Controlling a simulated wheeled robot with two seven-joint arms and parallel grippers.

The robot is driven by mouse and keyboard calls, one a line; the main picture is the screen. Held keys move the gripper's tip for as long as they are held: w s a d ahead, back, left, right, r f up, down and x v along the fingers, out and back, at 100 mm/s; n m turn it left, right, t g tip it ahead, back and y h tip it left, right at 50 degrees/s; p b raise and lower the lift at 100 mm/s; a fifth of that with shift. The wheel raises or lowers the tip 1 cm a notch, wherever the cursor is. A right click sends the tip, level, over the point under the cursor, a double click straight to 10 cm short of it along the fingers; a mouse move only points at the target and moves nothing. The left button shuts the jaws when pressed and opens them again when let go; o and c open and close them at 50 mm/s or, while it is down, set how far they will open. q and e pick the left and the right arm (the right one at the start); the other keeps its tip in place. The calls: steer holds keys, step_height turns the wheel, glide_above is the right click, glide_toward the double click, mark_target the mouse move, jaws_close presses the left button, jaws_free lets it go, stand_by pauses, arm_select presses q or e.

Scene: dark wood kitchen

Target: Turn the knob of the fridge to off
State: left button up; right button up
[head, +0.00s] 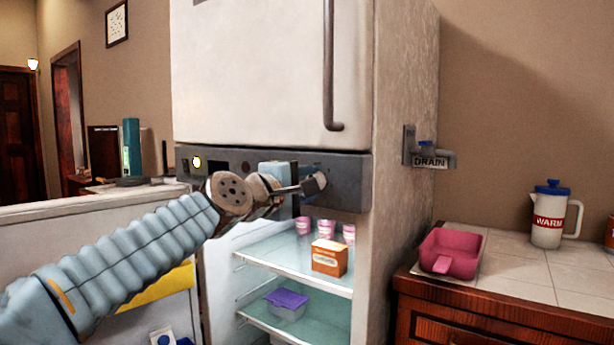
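The fridge (270,60) stands in the middle with a dark grey control panel (345,180) between its upper door and the open lower compartment. A small grey knob-like part (315,184) shows on the right half of the panel. My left gripper (298,187) is in front of the panel, with its tip at or very near this part; I cannot tell whether they touch. Its fingers are seen edge-on and partly hidden, so their opening is unclear. The knob's marking is too small to read. My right gripper is not in view.
The lower fridge door (90,235) stands open at the left. Shelves hold an orange box (329,258), pink cups and a purple-lidded container (287,304). A drain tap (432,158), a pink pan (452,252) and a "WARM" jug (548,218) are at the right.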

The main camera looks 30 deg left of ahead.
arm_select(q)
steer(key=shift+f+n+p, duration=0.1)
steer(key=shift+n+p, duration=0.35)
steer(key=shift+n, duration=0.75)
steer(key=shift+f, duration=0.1)
steer(key=o, duration=1)
steer(key=shift+o, duration=0.2)
steer(key=s+a+b, duration=0.1)
steer(key=s+b, duration=0.1)
steer(key=s, duration=1.1)
steer(key=shift+s, duration=0.4)
steer(key=shift+w, duration=0.1)
